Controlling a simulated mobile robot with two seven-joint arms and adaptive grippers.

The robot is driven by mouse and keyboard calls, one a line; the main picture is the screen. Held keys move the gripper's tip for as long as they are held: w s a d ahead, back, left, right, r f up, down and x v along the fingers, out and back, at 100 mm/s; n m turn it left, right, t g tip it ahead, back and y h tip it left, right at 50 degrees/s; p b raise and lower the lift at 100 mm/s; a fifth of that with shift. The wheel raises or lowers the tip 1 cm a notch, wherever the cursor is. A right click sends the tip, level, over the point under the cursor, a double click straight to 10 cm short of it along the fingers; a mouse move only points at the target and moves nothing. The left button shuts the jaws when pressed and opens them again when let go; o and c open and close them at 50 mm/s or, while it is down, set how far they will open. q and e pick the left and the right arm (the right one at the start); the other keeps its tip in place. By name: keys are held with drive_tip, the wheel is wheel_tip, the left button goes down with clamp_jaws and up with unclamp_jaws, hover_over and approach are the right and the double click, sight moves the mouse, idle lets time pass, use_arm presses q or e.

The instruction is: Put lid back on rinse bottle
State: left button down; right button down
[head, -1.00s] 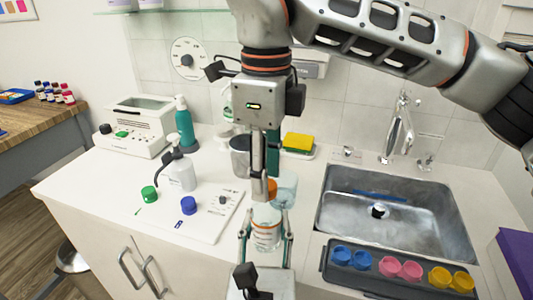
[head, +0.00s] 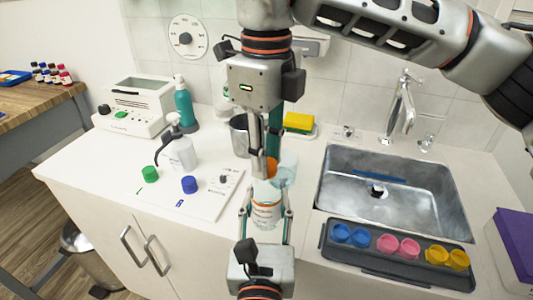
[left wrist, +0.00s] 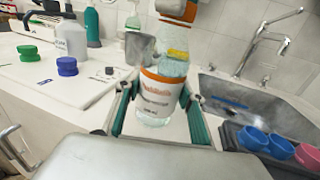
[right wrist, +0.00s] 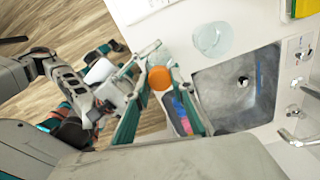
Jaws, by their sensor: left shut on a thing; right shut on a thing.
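The rinse bottle (head: 266,214) is clear, with an orange-and-white label, and stands upright in my left gripper (head: 265,205). It also shows in the left wrist view (left wrist: 158,100), with the fingers on both sides of it. The orange lid (head: 271,167) is held by my right gripper (head: 268,163), which comes down from above. The lid shows as an orange disc in the right wrist view (right wrist: 160,78), and partly at the top edge of the left wrist view (left wrist: 178,9). It is over the bottle's neck; I cannot tell whether they touch.
A clear beaker (head: 288,170) stands close behind the bottle. A white mat (head: 207,207) with a green cap (head: 150,174) and a blue cap (head: 189,185) lies left. The sink (head: 425,205) and a dark tray (head: 340,253) of coloured cups are right.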

drive_tip(key=m, duration=0.5)
drive_tip(key=shift+m, duration=0.4)
drive_tip(key=c, duration=1.7)
unclamp_jaws()
drive_tip(key=shift+r, duration=2.25)
drive_tip(key=shift+c, duration=0.4)
drive_tip(key=shift+r+n, duration=1.75)
drive_tip(key=shift+n, duration=0.15)
drive_tip(key=shift+f, duration=0.1)
